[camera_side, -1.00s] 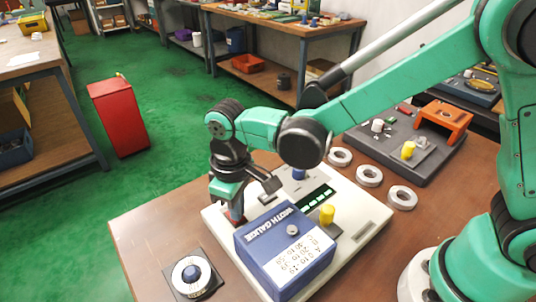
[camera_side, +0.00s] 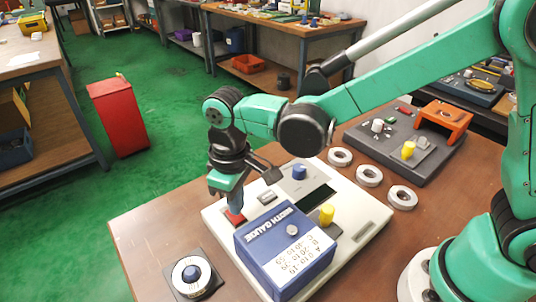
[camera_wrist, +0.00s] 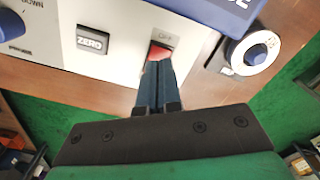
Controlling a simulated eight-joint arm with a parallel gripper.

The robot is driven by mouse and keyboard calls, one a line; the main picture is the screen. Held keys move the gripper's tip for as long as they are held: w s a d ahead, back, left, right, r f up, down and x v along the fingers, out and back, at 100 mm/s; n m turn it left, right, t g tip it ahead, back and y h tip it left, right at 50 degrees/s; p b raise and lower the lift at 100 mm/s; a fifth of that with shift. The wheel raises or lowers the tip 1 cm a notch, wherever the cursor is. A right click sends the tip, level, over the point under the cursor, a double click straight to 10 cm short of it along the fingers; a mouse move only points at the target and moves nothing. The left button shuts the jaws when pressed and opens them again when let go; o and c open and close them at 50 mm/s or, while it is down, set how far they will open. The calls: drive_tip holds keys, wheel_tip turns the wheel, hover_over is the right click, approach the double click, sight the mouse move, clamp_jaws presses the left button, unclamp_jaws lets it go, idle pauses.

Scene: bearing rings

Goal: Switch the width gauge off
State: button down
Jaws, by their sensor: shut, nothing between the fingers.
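The width gauge has a pale base (camera_side: 371,229) with a blue box (camera_side: 287,254) marked "WIDTH GAUGE" on it. Its display (camera_side: 318,194) is dark. A red switch (camera_side: 236,217) sits at the base's left end; in the wrist view the red switch (camera_wrist: 159,52) lies under the word "OFF". My gripper (camera_side: 236,208) is shut and empty, pointing down at the switch. In the wrist view my gripper's tips (camera_wrist: 157,75) are right at the switch's near edge and hide part of it; I cannot tell whether they touch.
A ZERO button (camera_wrist: 92,40) and a blue knob (camera_side: 300,172) are on the base, with a yellow part (camera_side: 327,214) by the box. Several metal rings (camera_side: 369,175) lie behind the gauge, near a grey tray (camera_side: 385,150).

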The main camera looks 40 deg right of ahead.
sight(239, 218)
drive_tip(key=shift+r, duration=2.4)
drive_tip(key=s+d+r+m+t, duration=0.1)
drive_tip(key=s+d+m+t, duration=0.1)
drive_tip(key=d, duration=0.6)
drive_tip(key=s+d+r+m+t, duration=0.2)
drive_tip(key=d+m+t, duration=0.2)
drive_tip(key=d, duration=0.4)
drive_tip(key=shift+s+t, duration=0.4)
drive_tip(key=shift+t, duration=0.1)
drive_tip(key=shift+d, duration=0.1)
